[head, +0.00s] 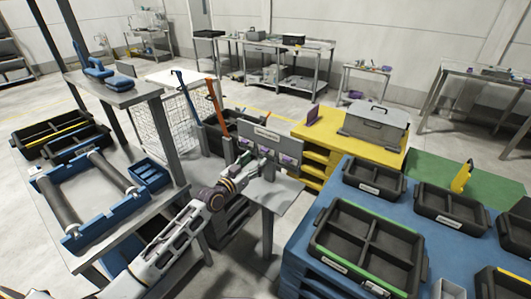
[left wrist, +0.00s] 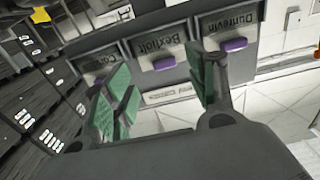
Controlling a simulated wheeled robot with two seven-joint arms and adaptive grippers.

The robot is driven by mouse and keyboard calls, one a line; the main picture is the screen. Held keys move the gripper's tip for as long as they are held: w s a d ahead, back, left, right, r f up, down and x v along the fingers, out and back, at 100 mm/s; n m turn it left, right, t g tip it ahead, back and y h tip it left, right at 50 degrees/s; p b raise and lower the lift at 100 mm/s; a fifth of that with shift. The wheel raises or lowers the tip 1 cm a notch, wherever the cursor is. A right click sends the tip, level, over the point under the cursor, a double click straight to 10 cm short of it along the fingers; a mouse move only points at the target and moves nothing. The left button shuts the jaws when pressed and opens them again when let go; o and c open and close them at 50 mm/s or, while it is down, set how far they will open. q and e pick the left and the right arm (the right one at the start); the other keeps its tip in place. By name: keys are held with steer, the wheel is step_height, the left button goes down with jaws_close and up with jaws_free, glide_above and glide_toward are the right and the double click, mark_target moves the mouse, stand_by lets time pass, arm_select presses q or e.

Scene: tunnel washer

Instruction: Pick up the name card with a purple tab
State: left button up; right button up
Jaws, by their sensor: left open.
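In the left wrist view, a middle card (left wrist: 165,50) with a purple tab (left wrist: 164,63) stands between two others: one at the right with a purple tab (left wrist: 234,44), one at the left partly hidden by a finger. The names read upside down. My left gripper (head: 254,168) is in front of the board, open and empty. Its green-padded fingers (left wrist: 163,88) are spread either side of the middle card, with no clear contact. My right gripper is out of view.
A blue table with black trays (head: 368,244) stands at the right. A grey bench with a blue roller frame (head: 75,238) is at the left. Black labelled bins (left wrist: 40,110) fill the wrist view's left.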

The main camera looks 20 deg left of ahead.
mark_target(263, 152)
arm_select(q)
steer(key=shift+w, duration=0.1)
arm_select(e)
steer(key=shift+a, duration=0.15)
arm_select(q)
steer(key=shift+x, duration=2.25)
steer(key=shift+w+r, duration=0.2)
steer(key=shift+w, duration=0.15)
steer(key=shift+c, duration=0.2)
steer(key=c, duration=0.8)
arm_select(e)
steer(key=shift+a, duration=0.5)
